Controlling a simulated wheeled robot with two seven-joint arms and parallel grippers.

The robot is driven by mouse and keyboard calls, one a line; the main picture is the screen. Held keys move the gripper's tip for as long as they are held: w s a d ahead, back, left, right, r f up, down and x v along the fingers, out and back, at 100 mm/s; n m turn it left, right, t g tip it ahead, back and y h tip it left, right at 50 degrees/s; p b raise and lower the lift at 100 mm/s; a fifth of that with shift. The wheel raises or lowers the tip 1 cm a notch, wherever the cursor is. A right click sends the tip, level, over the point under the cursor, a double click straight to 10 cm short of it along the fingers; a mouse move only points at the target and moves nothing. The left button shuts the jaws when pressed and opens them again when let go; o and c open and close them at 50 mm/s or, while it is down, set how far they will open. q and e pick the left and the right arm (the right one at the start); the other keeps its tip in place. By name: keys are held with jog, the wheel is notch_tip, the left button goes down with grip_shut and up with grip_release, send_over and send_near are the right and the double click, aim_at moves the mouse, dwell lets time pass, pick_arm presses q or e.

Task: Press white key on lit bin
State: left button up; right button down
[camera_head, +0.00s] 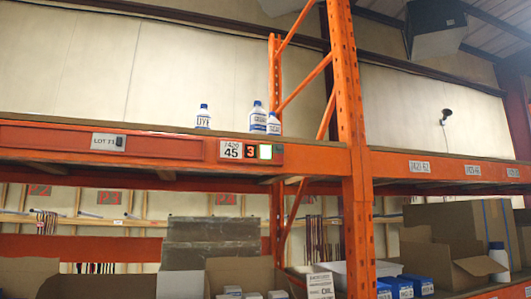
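A pick-light module (251,151) is fixed to the orange shelf beam, left of the upright. It carries a white label (231,149) reading 45, a dark display with a red 3 (251,150), and a pale square key (265,152) with a bright green-white look. A small grey part (278,154) is at its right end. Neither of my grippers shows in the head view.
An orange upright (350,150) divides the rack. Other beam labels include LOT 71 (109,142) and one to the right (419,166). Below are open cardboard boxes (240,273), blue boxes (398,287) and a white tray (372,272). Space before the beam looks clear.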

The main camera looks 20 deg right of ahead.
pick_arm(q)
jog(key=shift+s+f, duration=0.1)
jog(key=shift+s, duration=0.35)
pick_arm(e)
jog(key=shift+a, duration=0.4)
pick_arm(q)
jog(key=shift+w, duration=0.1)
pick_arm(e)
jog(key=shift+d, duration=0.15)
